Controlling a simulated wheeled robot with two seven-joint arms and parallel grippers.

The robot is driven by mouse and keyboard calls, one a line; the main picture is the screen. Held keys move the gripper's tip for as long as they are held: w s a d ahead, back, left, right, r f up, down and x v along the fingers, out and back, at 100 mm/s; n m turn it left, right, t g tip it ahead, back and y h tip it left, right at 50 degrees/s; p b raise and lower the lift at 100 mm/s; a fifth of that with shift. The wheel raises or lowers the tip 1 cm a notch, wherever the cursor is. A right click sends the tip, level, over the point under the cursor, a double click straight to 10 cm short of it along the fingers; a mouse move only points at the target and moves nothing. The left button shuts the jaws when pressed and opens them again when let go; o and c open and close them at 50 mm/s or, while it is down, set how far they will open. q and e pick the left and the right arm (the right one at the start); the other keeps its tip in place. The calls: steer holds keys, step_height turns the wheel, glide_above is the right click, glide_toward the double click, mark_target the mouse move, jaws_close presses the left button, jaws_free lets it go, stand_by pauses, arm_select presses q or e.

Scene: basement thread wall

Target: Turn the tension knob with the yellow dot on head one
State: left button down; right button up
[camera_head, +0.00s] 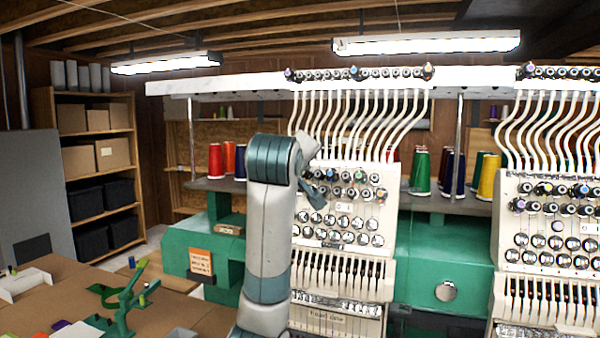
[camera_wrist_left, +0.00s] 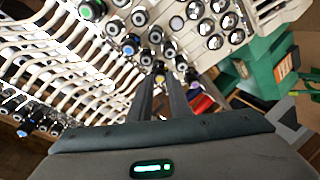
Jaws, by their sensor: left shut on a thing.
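Head one (camera_head: 343,225) is a cream panel with rows of black and silver tension knobs, carrying a label low down. In the left wrist view, the yellow-dotted knob (camera_wrist_left: 158,68) sits at the tips of my left gripper (camera_wrist_left: 159,76), which is shut on it. Nearby knobs carry a blue dot (camera_wrist_left: 128,50) and a green dot (camera_wrist_left: 87,11). In the head view my left gripper (camera_head: 317,196) is at the left edge of the knob rows, and my arm and hand hide the yellow-dotted knob. My right gripper is in neither view.
White thread tubes (camera_head: 362,120) run down just above the knobs. A second head (camera_head: 548,220) stands at the right. Thread cones (camera_head: 421,172) stand on the grey shelf behind. A table (camera_head: 70,290) with small items is at the lower left.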

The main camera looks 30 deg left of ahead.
arm_select(q)
steer(key=shift+n, duration=0.7)
steer(key=c, duration=1.6)
jaws_free()
steer(key=shift+a, duration=0.1)
steer(key=shift+c, duration=0.2)
steer(key=b+v, duration=0.1)
steer(key=v, duration=1.6)
steer(key=shift+s+r, duration=0.2)
